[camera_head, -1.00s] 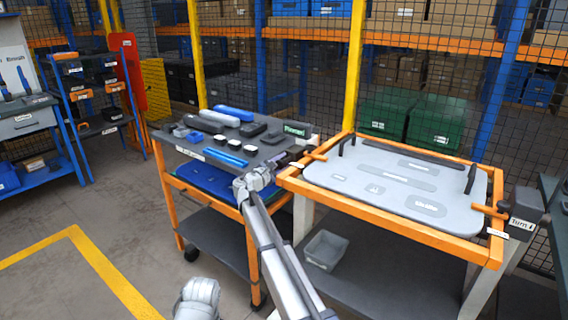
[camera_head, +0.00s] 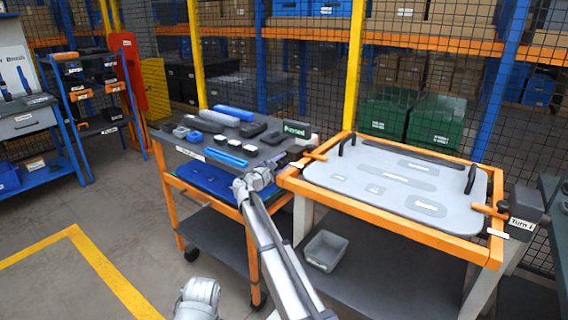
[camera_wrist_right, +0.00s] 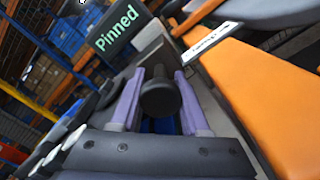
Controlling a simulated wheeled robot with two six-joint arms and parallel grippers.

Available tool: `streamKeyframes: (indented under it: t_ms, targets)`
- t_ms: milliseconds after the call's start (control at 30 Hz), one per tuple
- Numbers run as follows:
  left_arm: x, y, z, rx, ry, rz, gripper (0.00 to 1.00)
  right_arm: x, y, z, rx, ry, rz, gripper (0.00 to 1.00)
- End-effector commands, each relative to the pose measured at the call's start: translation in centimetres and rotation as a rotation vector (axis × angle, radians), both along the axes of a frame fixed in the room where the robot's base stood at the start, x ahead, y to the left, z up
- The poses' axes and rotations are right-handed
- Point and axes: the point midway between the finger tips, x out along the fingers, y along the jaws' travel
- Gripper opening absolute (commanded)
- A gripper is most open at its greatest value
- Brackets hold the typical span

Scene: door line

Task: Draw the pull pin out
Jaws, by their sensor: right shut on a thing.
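The pull pin (camera_wrist_right: 160,94) shows in the right wrist view as a dark round knob between the two purple fingers of my right gripper (camera_wrist_right: 158,92). The gripper is shut on it. In the head view my right gripper (camera_head: 284,160) is at the right end of the tool cart, by the corner of the orange-framed table. The pin is too small to make out there. A dark sign reading "Pinned" (camera_wrist_right: 116,29) stands just beyond the knob; it also shows in the head view (camera_head: 297,129). The pin's shaft is hidden. My left gripper is not in view.
The tool cart (camera_head: 163,140) carries several blue, grey and black items. The orange-framed table (camera_head: 390,222) holds a grey panel (camera_head: 350,180) with handles, and has an orange lever (camera_head: 489,211) at right. A grey bin (camera_head: 325,250) sits on the shelf below. Mesh fencing stands behind.

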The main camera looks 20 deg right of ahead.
Motion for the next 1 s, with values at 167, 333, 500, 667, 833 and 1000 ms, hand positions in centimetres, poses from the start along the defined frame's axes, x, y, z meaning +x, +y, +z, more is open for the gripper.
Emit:
streamKeyframes:
  t_ms: [167,333,500,667,833,1000]
  targets:
    - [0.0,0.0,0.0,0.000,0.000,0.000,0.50,0.0,0.0,0.0,0.001,0.000,-0.001,0.00]
    - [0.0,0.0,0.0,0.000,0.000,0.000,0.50,-0.1,0.0,0.0,0.001,0.000,-0.001,0.00]
    - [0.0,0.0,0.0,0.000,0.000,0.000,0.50,-1.3,1.5,0.0,0.001,0.000,0.001,0.00]
    - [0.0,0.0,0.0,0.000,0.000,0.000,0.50,-2.3,2.7,0.0,0.002,0.000,0.000,0.00]
    - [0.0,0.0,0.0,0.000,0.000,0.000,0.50,-2.2,2.8,-0.1,0.002,0.001,-0.001,0.00]
    - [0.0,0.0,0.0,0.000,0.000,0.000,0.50,-2.3,2.8,-0.1,0.002,0.001,-0.001,0.59]
